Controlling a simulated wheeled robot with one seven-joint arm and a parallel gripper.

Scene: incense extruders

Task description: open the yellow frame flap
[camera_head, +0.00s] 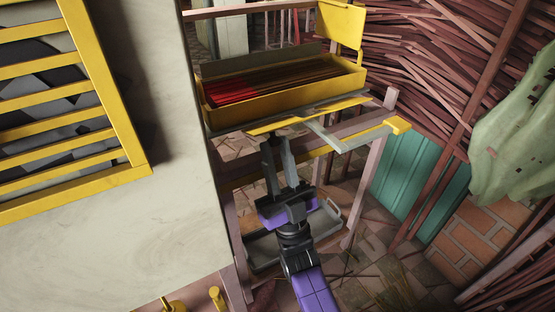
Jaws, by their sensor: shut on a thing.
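The yellow frame flap (380,132) is a thin frame with yellow bars and grey side pieces. It juts out at the front of the stand, just below the yellow tray, tilted in this view. My gripper (276,139) reaches up from below to the flap's left end. Its two dark fingers are shut on the flap near its yellow edge. The exact contact is hard to see, as the fingertips end right under that edge. The yellow tray (285,98) above holds red and dark brown incense sticks.
A yellow plate (341,24) stands up behind the tray. A pale wall with a yellow slatted window (75,105) closes off the left. A grey bin (262,250) sits low in the stand. Stacked sticks, a teal panel (405,178) and bricks (480,235) fill the right.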

